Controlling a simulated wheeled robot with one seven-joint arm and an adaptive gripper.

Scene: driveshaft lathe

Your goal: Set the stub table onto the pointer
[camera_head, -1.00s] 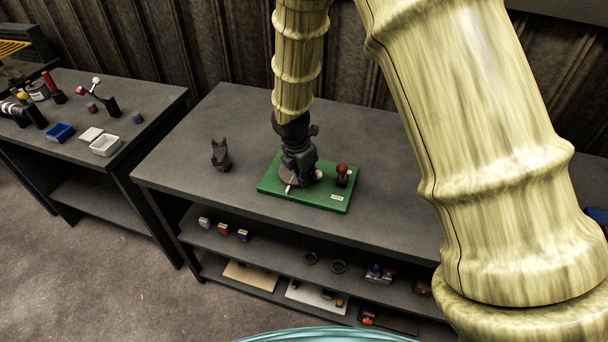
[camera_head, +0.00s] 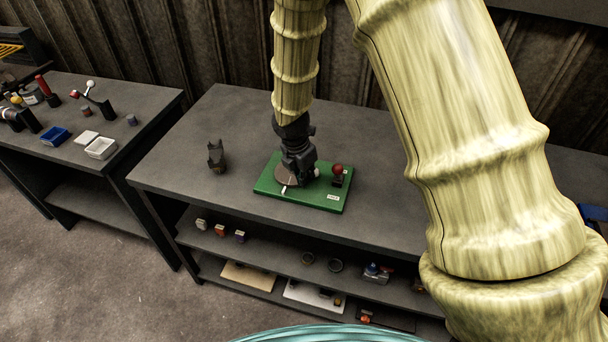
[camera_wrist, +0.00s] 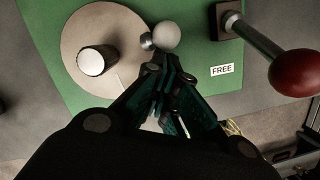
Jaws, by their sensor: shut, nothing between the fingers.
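The stub table is a round grey-brown disc (camera_wrist: 75,25) on a green board; it also shows in the head view (camera_head: 286,176), partly hidden by my gripper. A dark stub with a white top (camera_wrist: 93,60) stands on it. A white ball knob (camera_wrist: 166,37) on a grey collar sits at the disc's rim. A thin white mark (camera_wrist: 119,79), perhaps the pointer, lies near the rim; a white mark (camera_head: 284,189) also shows at the disc's front in the head view. My gripper (camera_wrist: 163,68) is shut and empty, its tips close beside the ball knob; contact cannot be told.
A red-ball lever (camera_wrist: 295,72) on a dark block stands right of the disc, near a FREE label (camera_wrist: 222,70). The green board (camera_head: 325,198) lies on a grey bench (camera_head: 200,185). A dark figurine (camera_head: 216,157) stands left of the board, with clear bench between them.

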